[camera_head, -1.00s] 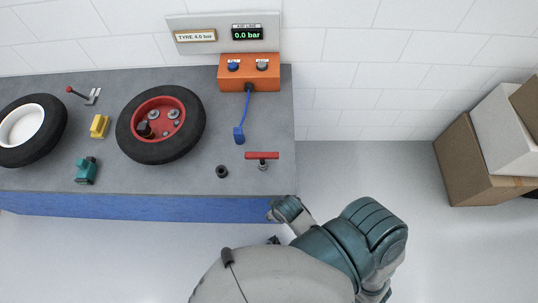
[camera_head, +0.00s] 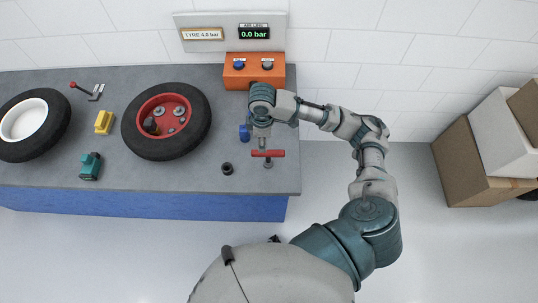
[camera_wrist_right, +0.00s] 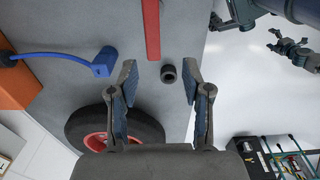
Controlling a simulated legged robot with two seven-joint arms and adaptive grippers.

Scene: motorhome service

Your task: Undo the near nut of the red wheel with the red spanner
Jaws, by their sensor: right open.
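The red wheel (camera_head: 190,140), a black tyre with a red hub, lies flat on the bench. Small silver parts and a dark part (camera_head: 150,126) show on its hub; which is the near nut I cannot tell. The red spanner, with a red bar handle (camera_head: 275,153) and metal below, is near the bench's right end; its red bar (camera_wrist_right: 152,30) tops the right wrist view. My right gripper (camera_wrist_right: 160,80) is open and empty, above the bench by the spanner. In that view a small dark gripper (camera_wrist_right: 289,47), apparently my left, is at upper right, its jaws unclear.
A black ring (camera_head: 227,168) lies left of the spanner. A white-hubbed wheel (camera_head: 60,125), yellow block (camera_head: 104,122) and teal device (camera_head: 90,166) are further left. Boxes (camera_head: 465,165) stand at right.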

